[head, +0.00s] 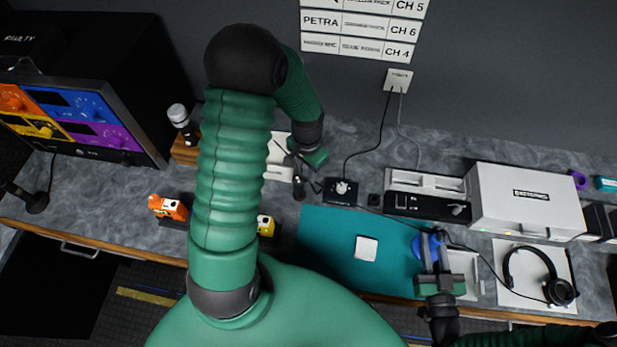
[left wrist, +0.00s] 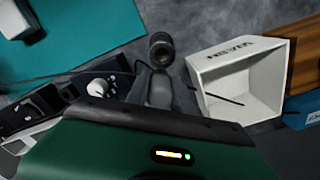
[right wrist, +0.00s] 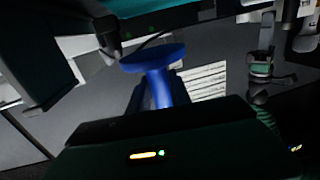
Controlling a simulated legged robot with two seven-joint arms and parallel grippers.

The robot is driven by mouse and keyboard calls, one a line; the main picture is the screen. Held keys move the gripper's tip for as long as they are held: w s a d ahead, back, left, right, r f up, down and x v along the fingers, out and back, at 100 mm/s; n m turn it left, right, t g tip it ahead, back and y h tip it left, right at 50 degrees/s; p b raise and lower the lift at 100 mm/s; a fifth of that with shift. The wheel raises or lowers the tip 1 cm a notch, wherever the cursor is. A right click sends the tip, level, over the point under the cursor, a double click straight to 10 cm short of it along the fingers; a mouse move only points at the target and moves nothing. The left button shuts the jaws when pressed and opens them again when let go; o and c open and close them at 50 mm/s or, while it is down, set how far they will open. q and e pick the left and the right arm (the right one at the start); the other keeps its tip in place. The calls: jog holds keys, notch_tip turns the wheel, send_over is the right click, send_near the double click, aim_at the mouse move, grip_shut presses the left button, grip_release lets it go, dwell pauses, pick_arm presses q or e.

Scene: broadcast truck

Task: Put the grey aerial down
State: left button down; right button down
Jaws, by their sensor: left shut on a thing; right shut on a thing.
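My left gripper (head: 299,168) is shut at the back of the bench, beside an open white box (head: 277,172). In the left wrist view a grey piece (left wrist: 159,91) sits between its fingers, seemingly the grey aerial. Thin dark rods (left wrist: 226,99) cross in front of the white box opening; the hand hides most of the rest. I cannot tell whether the aerial touches the bench. My right gripper (head: 436,268) is shut on a blue, flat-ended piece (head: 427,246) over the right edge of the teal mat (head: 320,235). The blue piece also shows in the right wrist view (right wrist: 154,60).
A black box with a knob (head: 341,190) and a dark round-topped item (head: 299,188) stand close to the left gripper. Cables run nearby. Headphones (head: 540,275) and a white unit (head: 525,200) are at right. An orange toy-like item (head: 168,207) is at left.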

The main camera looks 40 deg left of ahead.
aim_at(307, 187)
pick_arm(q)
jog(key=f, duration=0.4)
jog(key=shift+s+f, duration=0.15)
jog(key=shift+s, duration=0.2)
jog(key=shift+w+a+f, duration=0.1)
jog(key=shift+w+f, duration=0.1)
jog(key=shift+s+f, duration=0.15)
jog(key=shift+f, duration=0.15)
jog(key=shift+s+d+f+b, duration=0.1)
jog(key=shift+d+f+b, duration=0.1)
jog(key=shift+b, duration=0.1)
